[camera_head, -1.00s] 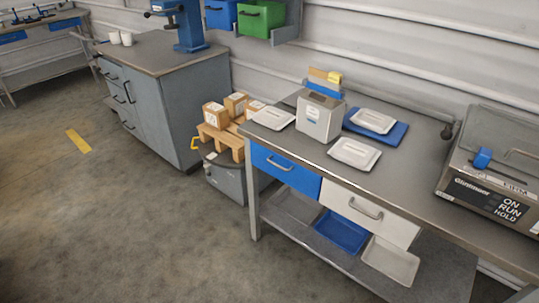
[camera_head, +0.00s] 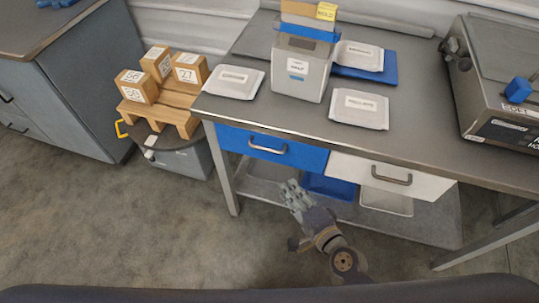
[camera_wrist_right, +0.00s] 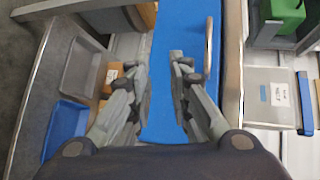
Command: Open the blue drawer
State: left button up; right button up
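The blue drawer (camera_head: 230,139) sits shut under the left part of the workbench top, with a curved metal bar handle (camera_head: 267,147) on its front. My right gripper (camera_head: 292,190) is below and in front of the drawer in the head view, apart from the handle. In the right wrist view the right gripper (camera_wrist_right: 159,72) is open and empty, its two fingers apart with the blue drawer front (camera_wrist_right: 185,25) behind them. The handle (camera_wrist_right: 209,48) shows there just to the right of the right finger. My left gripper is in neither current view.
A white drawer (camera_head: 345,167) with its own handle is right of the blue one. Packets, a grey box (camera_head: 300,70) and a machine (camera_head: 505,95) stand on the bench. Trays lie on the lower shelf. A pallet (camera_head: 160,118) with boxes is left. The front floor is clear.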

notch_tip(320, 180, up, 6)
jog(key=w+m+t, duration=0.1)
send_over(269, 153)
jog(key=s, duration=0.5)
jog(key=shift+w+f+y+p, duration=0.25)
jog(key=shift+f+y+p, duration=0.05)
jog(key=shift+f, duration=0.45)
pick_arm(q)
jog(key=s, duration=0.1)
jog(key=s+d, duration=0.1)
jog(key=s, duration=0.1)
jog(key=shift+d+r+g, duration=0.1)
jog(key=shift+d+g, duration=0.2)
pick_arm(e)
grip_shut()
